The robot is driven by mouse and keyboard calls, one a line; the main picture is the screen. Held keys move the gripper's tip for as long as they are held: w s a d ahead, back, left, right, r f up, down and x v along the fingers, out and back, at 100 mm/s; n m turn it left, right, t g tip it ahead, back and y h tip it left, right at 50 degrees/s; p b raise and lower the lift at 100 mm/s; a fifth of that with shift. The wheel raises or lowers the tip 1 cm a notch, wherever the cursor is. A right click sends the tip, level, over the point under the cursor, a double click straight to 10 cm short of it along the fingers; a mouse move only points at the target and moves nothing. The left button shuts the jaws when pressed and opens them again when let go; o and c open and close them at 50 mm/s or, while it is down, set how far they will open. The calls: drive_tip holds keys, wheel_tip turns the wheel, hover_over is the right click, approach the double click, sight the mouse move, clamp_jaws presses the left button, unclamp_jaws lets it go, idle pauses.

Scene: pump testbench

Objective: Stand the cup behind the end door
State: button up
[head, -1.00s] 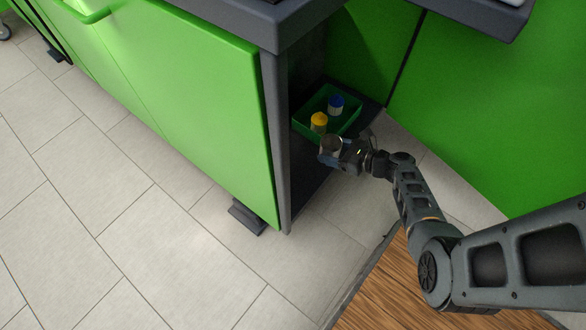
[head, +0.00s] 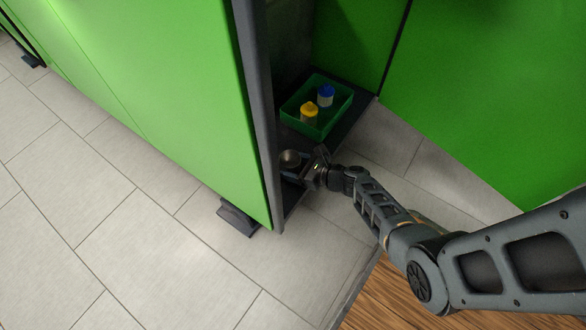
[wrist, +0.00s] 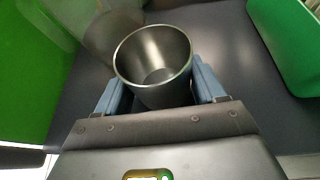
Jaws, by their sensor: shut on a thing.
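The cup (wrist: 153,62) is a plain metal cup, upright with its open mouth toward the wrist camera. My gripper (wrist: 153,88) is shut on it, a blue finger on each side. In the head view the cup (head: 290,158) is at the opening of the end compartment, low over the dark shelf (head: 341,133). The end door (head: 349,45) seems to be the green panel beside this opening; I cannot tell for sure. The cup's underside is hidden, so I cannot tell whether it touches the shelf.
A green tray (head: 344,111) on the shelf holds a yellow-capped bottle (head: 309,113) and a blue-capped bottle (head: 325,96). Its wall also shows in the wrist view (wrist: 290,50). A dark cabinet post (head: 257,100) stands close left of my gripper. Bare shelf lies around the cup.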

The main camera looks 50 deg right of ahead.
drive_tip(key=shift+f, duration=0.15)
drive_tip(key=o, duration=1.1)
drive_tip(key=shift+s+r+p, duration=0.2)
drive_tip(key=shift+r+p, duration=0.1)
drive_tip(key=shift+p, duration=0.05)
drive_tip(key=shift+p+v, duration=2.4)
drive_tip(key=shift+v, duration=3.4)
